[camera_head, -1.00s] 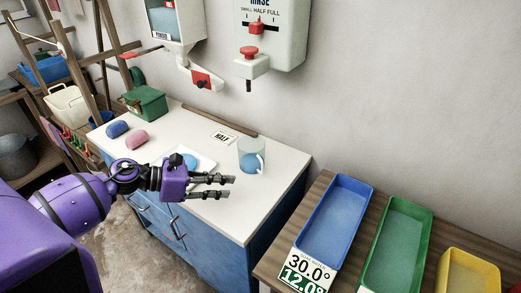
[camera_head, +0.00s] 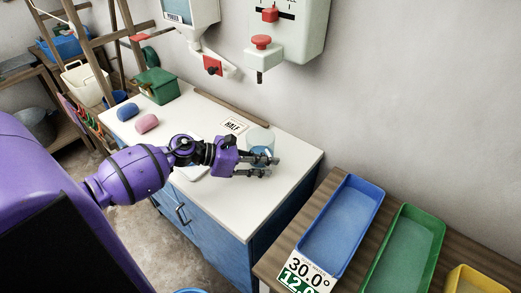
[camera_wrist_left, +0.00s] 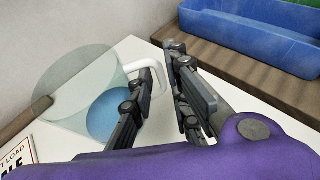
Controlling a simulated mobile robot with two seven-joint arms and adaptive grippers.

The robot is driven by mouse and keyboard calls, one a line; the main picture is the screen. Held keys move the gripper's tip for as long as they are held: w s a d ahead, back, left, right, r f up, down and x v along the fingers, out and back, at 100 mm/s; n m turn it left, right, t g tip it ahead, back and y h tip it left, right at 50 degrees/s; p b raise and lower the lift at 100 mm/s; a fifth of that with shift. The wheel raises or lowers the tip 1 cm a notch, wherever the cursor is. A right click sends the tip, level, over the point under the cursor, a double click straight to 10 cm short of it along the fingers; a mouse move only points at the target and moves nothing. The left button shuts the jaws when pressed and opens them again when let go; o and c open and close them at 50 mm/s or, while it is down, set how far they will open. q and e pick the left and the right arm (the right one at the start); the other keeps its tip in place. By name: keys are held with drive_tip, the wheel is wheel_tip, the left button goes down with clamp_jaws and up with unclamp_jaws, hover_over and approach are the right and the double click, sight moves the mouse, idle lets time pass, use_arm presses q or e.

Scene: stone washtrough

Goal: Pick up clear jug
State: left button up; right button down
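The clear jug (camera_head: 259,136) stands on the white counter top, partly hidden behind my left gripper in the head view. The wrist view shows the see-through jug (camera_wrist_left: 75,80) with a white handle (camera_wrist_left: 152,68) and a blue round shape (camera_wrist_left: 108,112) seen through its wall. My left gripper (camera_head: 278,166) is open beside the jug, its fingers pointing right. In the wrist view the handle shows between the fingers of the left gripper (camera_wrist_left: 160,85); I cannot tell whether they touch it. My right gripper is not in view.
A wall dispenser (camera_head: 285,45) hangs above. Blue (camera_head: 341,222) and green (camera_head: 403,250) trays sit on a wooden bench at right.

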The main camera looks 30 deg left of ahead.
use_arm(q)
drive_tip(key=shift+d+f, duration=0.1)
drive_tip(key=shift+d, duration=0.05)
clamp_jaws()
idle(0.4)
